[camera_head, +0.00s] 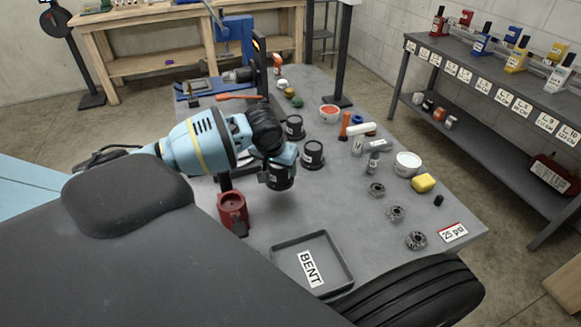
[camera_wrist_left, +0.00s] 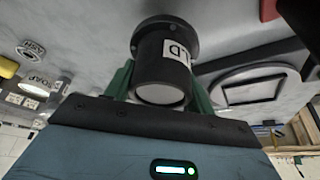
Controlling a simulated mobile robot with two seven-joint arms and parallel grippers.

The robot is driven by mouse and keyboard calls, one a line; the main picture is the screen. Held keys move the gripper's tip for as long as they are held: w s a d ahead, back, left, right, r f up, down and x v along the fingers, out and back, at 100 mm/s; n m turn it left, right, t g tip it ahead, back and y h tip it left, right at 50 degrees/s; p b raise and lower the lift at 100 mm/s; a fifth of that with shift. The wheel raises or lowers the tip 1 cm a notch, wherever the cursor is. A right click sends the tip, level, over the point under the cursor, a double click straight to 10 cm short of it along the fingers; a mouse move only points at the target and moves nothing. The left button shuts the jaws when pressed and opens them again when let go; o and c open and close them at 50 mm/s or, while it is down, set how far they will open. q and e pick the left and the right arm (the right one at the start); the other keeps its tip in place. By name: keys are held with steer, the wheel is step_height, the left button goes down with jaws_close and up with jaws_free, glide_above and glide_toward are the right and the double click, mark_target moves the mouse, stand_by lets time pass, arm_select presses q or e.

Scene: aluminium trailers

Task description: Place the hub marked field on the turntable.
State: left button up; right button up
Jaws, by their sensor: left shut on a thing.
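My left gripper (camera_head: 283,160) is shut on a black hub (camera_head: 280,178) with a white label and holds it over the table, near the red stand. In the left wrist view the hub (camera_wrist_left: 163,68) sits between the green fingers (camera_wrist_left: 160,85); the label letters "LD" show, and the rest is turned away. Two similar dark labelled hubs (camera_head: 312,155) and (camera_head: 294,127) stand on the table just beyond the held one. I cannot make out the turntable for sure; my left arm covers part of the table. My right gripper is not in view.
A red stand (camera_head: 232,210) and a grey tray marked BENT (camera_head: 343,268) are on the near side of the table (camera_head: 300,215).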

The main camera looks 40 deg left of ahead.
arm_select(q)
steer(key=shift+r, duration=0.15)
steer(key=s+d+r+m, duration=0.1)
steer(key=s+d+r, duration=0.1)
steer(key=s+d, duration=0.2)
steer(key=s+d+r+m, duration=0.1)
steer(key=s+d+r, duration=0.1)
steer(key=d, duration=0.7)
steer(key=s+d+r+m+h, duration=0.1)
steer(key=s+d+r, duration=0.1)
steer(key=s+d, duration=0.3)
steer(key=shift+s+d+r, duration=0.15)
steer(key=shift+s+d, duration=0.15)
steer(key=shift+d, duration=0.75)
steer(key=shift+s, duration=0.1)
